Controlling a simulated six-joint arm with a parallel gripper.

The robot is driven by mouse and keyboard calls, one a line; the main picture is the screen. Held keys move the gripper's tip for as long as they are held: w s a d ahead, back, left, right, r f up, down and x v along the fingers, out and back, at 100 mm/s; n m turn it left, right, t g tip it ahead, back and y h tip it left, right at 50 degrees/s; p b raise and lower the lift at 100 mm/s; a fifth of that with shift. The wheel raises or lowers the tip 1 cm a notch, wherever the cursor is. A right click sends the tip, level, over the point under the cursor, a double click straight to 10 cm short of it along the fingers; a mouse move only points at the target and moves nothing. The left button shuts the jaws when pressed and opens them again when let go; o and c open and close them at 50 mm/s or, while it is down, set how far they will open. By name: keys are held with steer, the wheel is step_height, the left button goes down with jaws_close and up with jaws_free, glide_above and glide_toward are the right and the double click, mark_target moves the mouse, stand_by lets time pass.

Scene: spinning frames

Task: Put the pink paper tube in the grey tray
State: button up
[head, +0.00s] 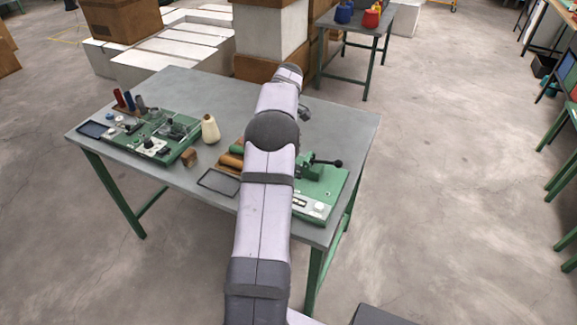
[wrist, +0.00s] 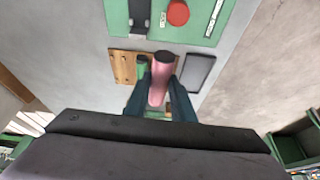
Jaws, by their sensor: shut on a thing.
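The pink paper tube (wrist: 159,82) is between the two dark fingers of my gripper (wrist: 158,95) in the wrist view. Its dark open end faces up in the picture. The gripper is shut on it. The grey tray (wrist: 198,73) is flat and rectangular, just right of the held tube in the picture and apart from it. In the head view a dark-rimmed flat tray (head: 218,182) lies near the table's front edge, left of my arm. My arm hides the gripper and the pink tube in the head view.
A wooden rack (wrist: 122,68) with a green tube (wrist: 142,68) is left of the held tube. A green machine (head: 322,188) stands right of my arm. Another green device (head: 155,140), a cream cone (head: 210,129) and several spools stand on the table's left side.

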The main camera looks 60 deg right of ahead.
steer(key=s+d, duration=0.5)
steer(key=s, duration=0.4)
steer(key=shift+s+r, duration=0.25)
steer(key=shift+s, duration=0.05)
steer(key=shift+f+p, duration=1.3)
steer(key=shift+f, duration=3.5)
steer(key=shift+f, duration=0.25)
steer(key=o, duration=1)
steer(key=shift+r+p, duration=0.2)
steer(key=shift+p, duration=0.25)
